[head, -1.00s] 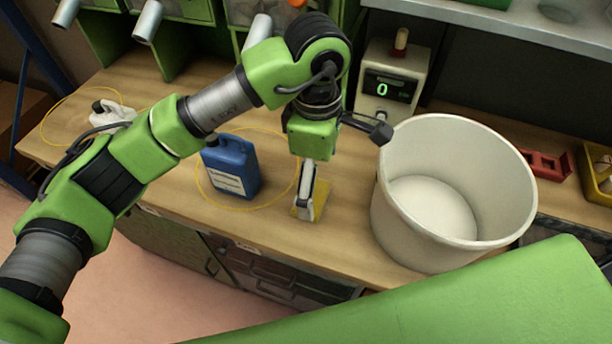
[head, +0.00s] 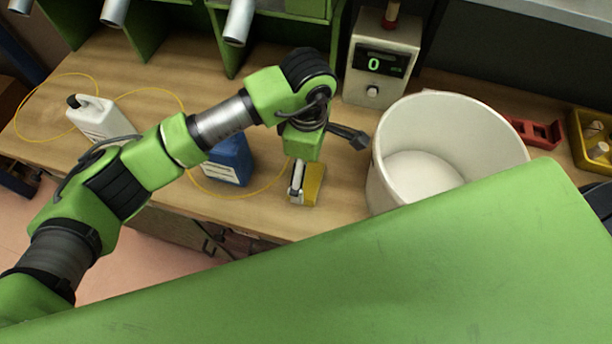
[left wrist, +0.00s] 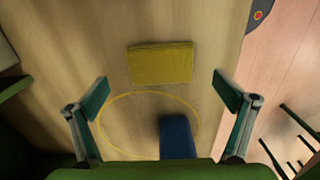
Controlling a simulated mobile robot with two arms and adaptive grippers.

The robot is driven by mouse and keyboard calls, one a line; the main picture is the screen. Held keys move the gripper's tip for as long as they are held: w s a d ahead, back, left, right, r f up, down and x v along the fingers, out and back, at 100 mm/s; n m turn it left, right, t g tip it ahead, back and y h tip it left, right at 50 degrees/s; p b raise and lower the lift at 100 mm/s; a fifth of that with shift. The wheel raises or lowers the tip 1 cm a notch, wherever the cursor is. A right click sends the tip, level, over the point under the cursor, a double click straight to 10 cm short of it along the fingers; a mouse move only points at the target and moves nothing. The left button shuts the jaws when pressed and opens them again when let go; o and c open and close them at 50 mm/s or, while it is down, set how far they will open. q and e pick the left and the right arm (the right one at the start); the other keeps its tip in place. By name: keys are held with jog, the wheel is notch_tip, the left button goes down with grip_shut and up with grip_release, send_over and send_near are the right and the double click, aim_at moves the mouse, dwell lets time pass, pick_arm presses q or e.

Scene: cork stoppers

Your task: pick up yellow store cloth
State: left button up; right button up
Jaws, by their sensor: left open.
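The yellow store cloth (head: 315,184) lies flat on the wooden bench, left of the white bucket, in the head view. In the left wrist view the cloth (left wrist: 160,64) is a yellow rectangle ahead of the fingers, with bare wood around it. My left gripper (head: 298,190) points down above the bench and partly covers the cloth's left side in the head view. In the left wrist view its fingers (left wrist: 160,92) are wide apart with nothing between them, and the cloth is clear of both. My right gripper is not in view.
A large white bucket (head: 388,140) stands right of the cloth. A blue jug (head: 232,160) and a white jug (head: 100,122) stand to the left, with a thin yellow loop (head: 205,190) on the bench. A scale-like box with a display (head: 372,88) stands behind. A green panel fills the front.

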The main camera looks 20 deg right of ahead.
aim_at(306, 179)
pick_arm(q)
notch_tip(306, 179, down, 3)
jog(key=shift+s+a+f+p, duration=0.1)
jog(key=shift+a+f+p, duration=0.1)
jog(key=shift+p, duration=0.7)
jog(key=shift+f, duration=0.35)
jog(key=shift+d+f, duration=0.1)
jog(key=shift+f, duration=0.05)
jog(key=c, duration=1.1)
